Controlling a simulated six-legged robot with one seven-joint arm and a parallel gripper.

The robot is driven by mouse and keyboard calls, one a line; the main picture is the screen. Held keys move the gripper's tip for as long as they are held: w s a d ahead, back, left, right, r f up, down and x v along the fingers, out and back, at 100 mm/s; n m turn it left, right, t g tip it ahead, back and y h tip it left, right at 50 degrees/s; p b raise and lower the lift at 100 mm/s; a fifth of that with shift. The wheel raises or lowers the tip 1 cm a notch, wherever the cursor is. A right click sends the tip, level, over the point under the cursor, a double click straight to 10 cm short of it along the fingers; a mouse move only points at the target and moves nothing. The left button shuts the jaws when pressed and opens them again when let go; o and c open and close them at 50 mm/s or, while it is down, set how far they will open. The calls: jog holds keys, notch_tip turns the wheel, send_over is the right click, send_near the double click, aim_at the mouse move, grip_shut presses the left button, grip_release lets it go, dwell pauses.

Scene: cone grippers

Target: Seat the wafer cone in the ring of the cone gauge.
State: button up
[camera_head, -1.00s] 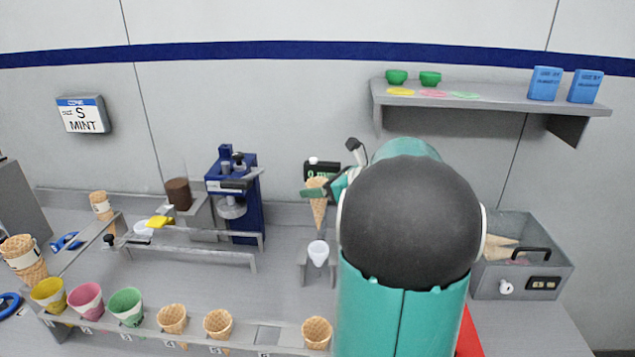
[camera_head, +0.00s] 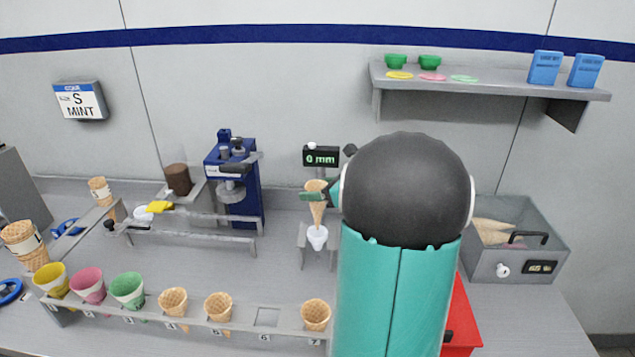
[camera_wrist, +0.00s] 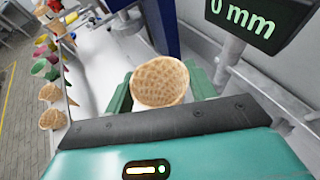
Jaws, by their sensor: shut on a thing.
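The wafer cone (camera_head: 316,208) is upright, tip down, between the green fingers of my gripper (camera_head: 314,196), which is shut on it. The cone gauge has a small white funnel-shaped ring (camera_head: 317,238) on a grey stand and a display (camera_head: 321,156) reading 0 mm. The cone is above the ring, and its tip meets the ring's top edge in the head view. I cannot tell whether the tip is inside. In the wrist view the cone's wide mouth (camera_wrist: 160,82) shows between the fingers; the ring is hidden there.
A blue press (camera_head: 235,180) stands left of the gauge. A front rack (camera_head: 200,325) holds coloured and plain cones, with one empty slot. A grey bin (camera_head: 515,250) is on the right, behind a red box (camera_head: 462,320). A shelf (camera_head: 490,85) hangs above.

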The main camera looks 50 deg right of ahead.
aim_at(318, 219)
jog(key=shift+f, duration=4.8)
jog(key=o, duration=0.8)
jog(key=shift+c, duration=0.2)
jog(key=v, duration=1.3)
jog(key=shift+s, duration=0.35)
jog(key=shift+d+r, duration=0.15)
